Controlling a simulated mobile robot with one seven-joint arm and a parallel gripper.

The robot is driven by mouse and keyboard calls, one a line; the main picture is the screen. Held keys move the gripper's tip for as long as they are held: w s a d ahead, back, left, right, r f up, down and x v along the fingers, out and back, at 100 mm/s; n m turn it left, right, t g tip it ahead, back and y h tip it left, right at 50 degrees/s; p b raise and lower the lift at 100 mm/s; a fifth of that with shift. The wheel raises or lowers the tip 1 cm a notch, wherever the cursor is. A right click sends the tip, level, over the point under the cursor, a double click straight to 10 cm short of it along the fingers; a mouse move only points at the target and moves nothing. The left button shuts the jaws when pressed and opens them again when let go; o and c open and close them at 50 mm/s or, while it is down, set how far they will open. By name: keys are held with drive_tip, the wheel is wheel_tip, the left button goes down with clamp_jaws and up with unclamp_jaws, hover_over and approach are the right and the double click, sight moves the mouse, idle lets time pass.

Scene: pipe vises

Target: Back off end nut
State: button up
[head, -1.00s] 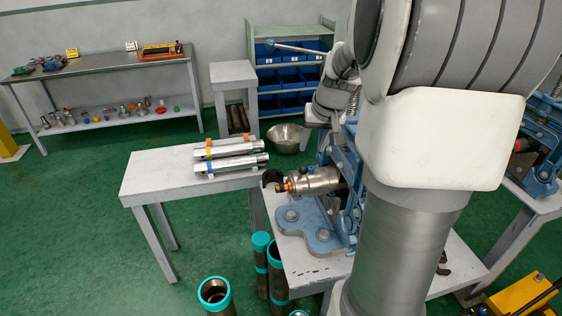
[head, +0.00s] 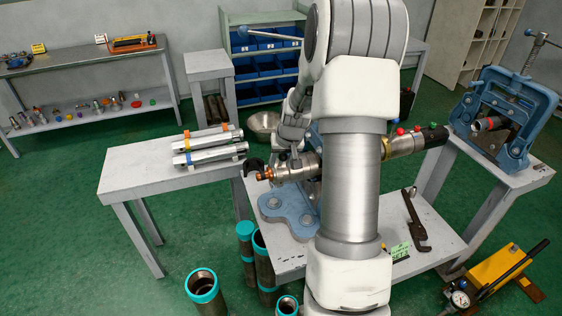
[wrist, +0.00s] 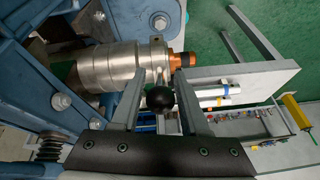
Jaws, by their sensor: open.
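A steel cylindrical tool (head: 305,166) lies level in the blue vise on the middle bench. In the wrist view its steel body (wrist: 105,68) ends in a collar that looks like the end nut (wrist: 157,58), with a copper-coloured tip (wrist: 184,60) beyond. My gripper (wrist: 161,80) is open, one finger on each side of a black ball knob (wrist: 159,97) in front of the collar. I cannot tell whether the fingers touch anything. In the head view my gripper (head: 291,150) is just above the tool's left end; my arm hides part of the tool and vise.
The blue vise (head: 285,207) is close beside my gripper. Silver tubes (head: 208,152) lie on the left bench. A wrench (head: 415,220) lies on the middle bench, right of my arm. A second blue vise (head: 520,100) stands right. Teal-collared pipes (head: 203,285) stand on the floor.

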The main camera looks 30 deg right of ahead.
drive_tip(key=shift+f, duration=0.1)
clamp_jaws()
idle(1.4)
